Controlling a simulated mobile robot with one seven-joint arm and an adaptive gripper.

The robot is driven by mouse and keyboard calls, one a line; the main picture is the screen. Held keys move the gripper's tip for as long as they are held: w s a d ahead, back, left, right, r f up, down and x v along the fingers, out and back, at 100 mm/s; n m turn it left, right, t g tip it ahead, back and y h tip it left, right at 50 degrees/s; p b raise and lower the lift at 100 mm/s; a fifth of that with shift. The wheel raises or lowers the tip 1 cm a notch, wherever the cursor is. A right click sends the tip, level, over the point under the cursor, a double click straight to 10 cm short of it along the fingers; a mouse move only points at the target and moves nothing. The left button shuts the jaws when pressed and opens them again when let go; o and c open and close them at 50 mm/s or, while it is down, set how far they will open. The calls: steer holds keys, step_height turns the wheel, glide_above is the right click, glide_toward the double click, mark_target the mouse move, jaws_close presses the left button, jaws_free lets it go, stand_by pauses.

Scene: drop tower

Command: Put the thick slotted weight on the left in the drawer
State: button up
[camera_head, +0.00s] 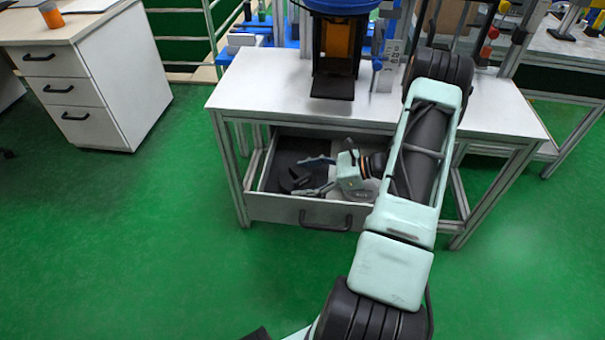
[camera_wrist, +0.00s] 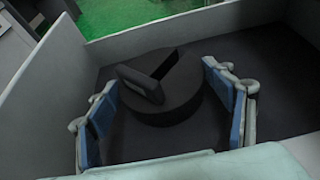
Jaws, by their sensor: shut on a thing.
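The thick slotted weight (camera_wrist: 178,104) is a dark round disc with a raised, angular dark part on its top. In the wrist view it sits between the two blue-padded fingers of my gripper (camera_wrist: 160,78), which is shut on it. The head view shows the dark weight (camera_head: 288,180) small, at the fingertips of my gripper (camera_head: 301,177). The drawer (camera_head: 275,208) is pulled open under the white table, and my gripper and the weight are inside its outline. The dark drawer floor shows around the weight; whether the weight touches it is unclear.
The white table (camera_head: 250,94) stands over the drawer, with the drop tower's dark chute and blue vessel (camera_head: 340,5) on it. My arm reaches past the table's right part. A white cabinet (camera_head: 95,90) stands at the left. The green floor in front is clear.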

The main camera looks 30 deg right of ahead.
steer(key=shift+w+r, duration=0.1)
steer(key=shift+r, duration=0.1)
steer(key=o, duration=2.1)
steer(key=shift+f, duration=0.25)
steer(key=shift+r, duration=0.1)
steer(key=shift+d+r, duration=0.1)
steer(key=shift+r, duration=0.05)
steer(key=p+v, duration=0.2)
steer(key=v, duration=1)
steer(key=shift+s, duration=0.2)
